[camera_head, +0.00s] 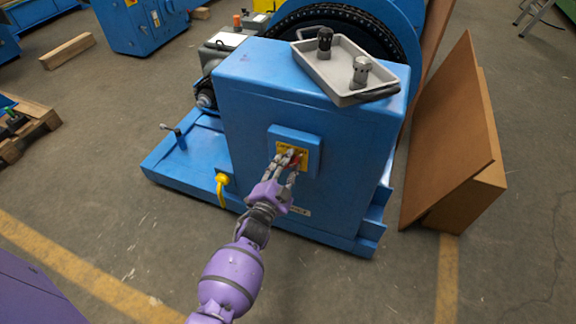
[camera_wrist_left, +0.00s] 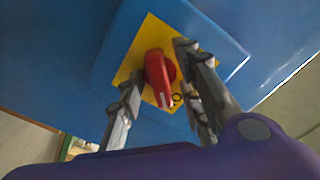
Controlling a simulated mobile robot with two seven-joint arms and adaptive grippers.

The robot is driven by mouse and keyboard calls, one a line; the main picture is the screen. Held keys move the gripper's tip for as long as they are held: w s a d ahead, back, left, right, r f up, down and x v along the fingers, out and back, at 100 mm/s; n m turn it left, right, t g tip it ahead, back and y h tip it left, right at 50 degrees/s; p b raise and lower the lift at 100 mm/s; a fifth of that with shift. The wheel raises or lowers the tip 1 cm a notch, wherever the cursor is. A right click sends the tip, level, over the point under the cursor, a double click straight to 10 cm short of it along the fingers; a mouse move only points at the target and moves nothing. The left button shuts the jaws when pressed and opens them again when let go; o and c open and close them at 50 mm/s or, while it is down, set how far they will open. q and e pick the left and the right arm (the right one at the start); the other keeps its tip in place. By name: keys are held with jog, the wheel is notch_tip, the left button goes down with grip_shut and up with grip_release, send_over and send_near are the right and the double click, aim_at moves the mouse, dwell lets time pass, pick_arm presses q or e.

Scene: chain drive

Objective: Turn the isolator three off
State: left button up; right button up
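The isolator is a red rotary handle (camera_wrist_left: 158,78) on a yellow plate (camera_wrist_left: 133,58), fixed to a blue box on the front of a blue machine cabinet (camera_head: 300,110). In the left wrist view the red handle stands between the fingers of my left gripper (camera_wrist_left: 160,92). The fingers are spread around it, with gaps visible on both sides. In the head view my left gripper (camera_head: 288,160) reaches up to the yellow plate and partly hides the red handle. The label below the box is too small to read. My right gripper is not in view.
A yellow hooked part (camera_head: 221,188) hangs at the cabinet's lower left. Brown boards (camera_head: 450,135) lean at the right. The floor in front is clear.

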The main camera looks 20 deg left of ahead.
pick_arm(q)
grip_shut()
jog(key=shift+n, duration=0.3)
jog(key=n+p, duration=0.1)
jog(key=n, duration=1)
jog(key=shift+n+p, duration=0.3)
jog(key=n, duration=0.5)
jog(key=shift+n, duration=0.3)
jog(key=shift+b, duration=0.3)
